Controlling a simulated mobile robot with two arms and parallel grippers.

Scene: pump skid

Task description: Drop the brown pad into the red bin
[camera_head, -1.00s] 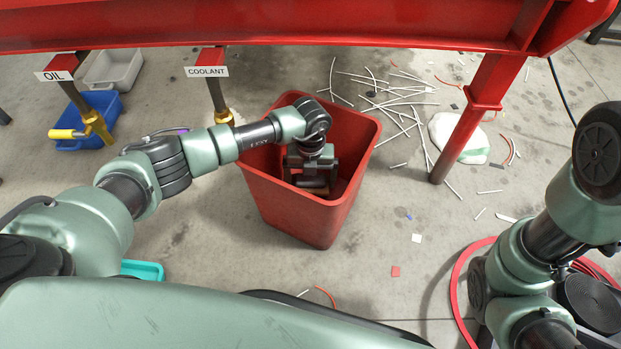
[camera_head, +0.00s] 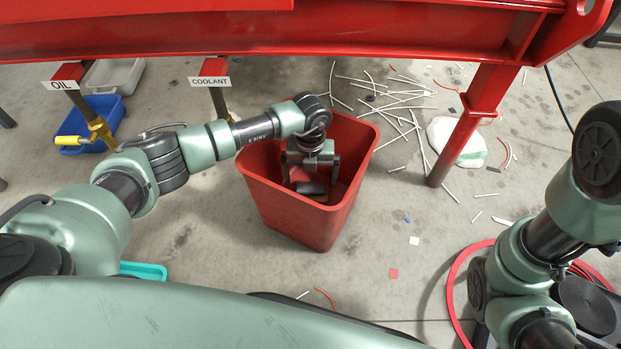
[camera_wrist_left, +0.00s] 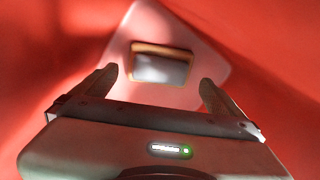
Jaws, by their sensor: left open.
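The red bin (camera_head: 300,222) stands upright on the floor in the middle of the head view. My left gripper (camera_head: 311,172) reaches down inside its mouth. In the left wrist view the gripper's two fingers (camera_wrist_left: 158,90) are spread apart with nothing between them. The brown pad (camera_wrist_left: 160,64) lies beyond the fingertips on the pale bottom of the bin, apart from both fingers. It shows a brown rim and a greyish face. In the head view a small grey block (camera_head: 311,188) shows below the gripper and may be the pad. My right gripper is out of view.
A red beam (camera_head: 400,35) runs across above the bin, with a red leg (camera_head: 468,130) to the right. White scraps (camera_head: 400,100) and a whitish lump (camera_head: 455,140) lie on the floor. A blue tub (camera_head: 92,128) is at left; a red hose (camera_head: 455,285) is at right.

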